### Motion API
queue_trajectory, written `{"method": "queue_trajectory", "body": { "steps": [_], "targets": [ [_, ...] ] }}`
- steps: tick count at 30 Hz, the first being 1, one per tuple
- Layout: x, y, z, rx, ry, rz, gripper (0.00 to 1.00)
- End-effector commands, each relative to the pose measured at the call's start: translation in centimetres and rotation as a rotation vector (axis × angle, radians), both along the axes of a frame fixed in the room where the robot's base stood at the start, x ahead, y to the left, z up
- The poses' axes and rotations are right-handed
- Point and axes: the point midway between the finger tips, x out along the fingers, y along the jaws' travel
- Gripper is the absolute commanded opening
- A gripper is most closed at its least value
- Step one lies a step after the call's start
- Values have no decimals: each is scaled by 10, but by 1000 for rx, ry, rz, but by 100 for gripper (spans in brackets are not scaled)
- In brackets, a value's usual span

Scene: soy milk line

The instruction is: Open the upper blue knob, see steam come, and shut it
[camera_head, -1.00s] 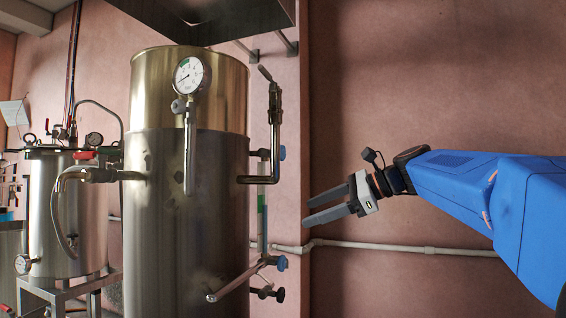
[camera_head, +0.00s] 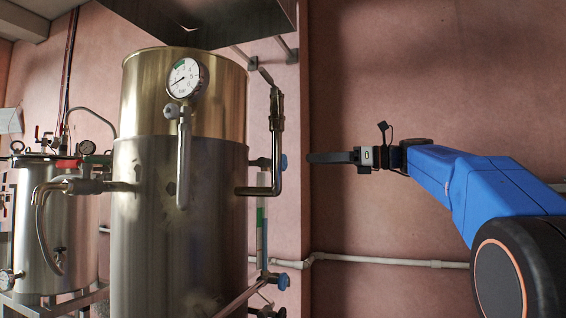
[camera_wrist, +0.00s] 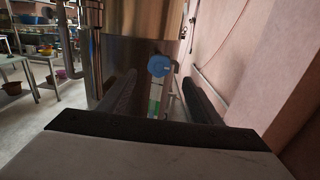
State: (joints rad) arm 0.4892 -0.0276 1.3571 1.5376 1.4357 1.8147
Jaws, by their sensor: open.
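The upper blue knob (camera_head: 283,162) sits on the right side of the tall steel boiler (camera_head: 170,230), at the top of the sight-glass tube (camera_head: 261,225). In the wrist view the upper blue knob (camera_wrist: 160,66) shows beyond and between my fingers, a little above their tips. My gripper (camera_head: 310,157) is open and empty, just right of the knob at about its height; the fingers (camera_wrist: 158,85) do not appear to touch it. A lower blue knob (camera_head: 283,281) sits at the tube's bottom. I see no steam.
A bent steel pipe with a valve (camera_head: 276,150) runs close to the left of the upper knob. A pressure gauge (camera_head: 186,79) is on the boiler's front. The pink wall (camera_head: 420,80) stands behind, with a white pipe (camera_head: 380,259) along it.

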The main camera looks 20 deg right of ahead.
Motion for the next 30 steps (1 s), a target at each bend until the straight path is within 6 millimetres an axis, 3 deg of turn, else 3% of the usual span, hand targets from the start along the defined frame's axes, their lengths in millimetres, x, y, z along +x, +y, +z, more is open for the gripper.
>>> {"method": "queue_trajectory", "body": {
  "steps": [18, 30],
  "targets": [
    [55, 77, 0, 0, 0, 3, 59],
    [70, 96, 0, -1, 0, 0, 59]
  ]
}}
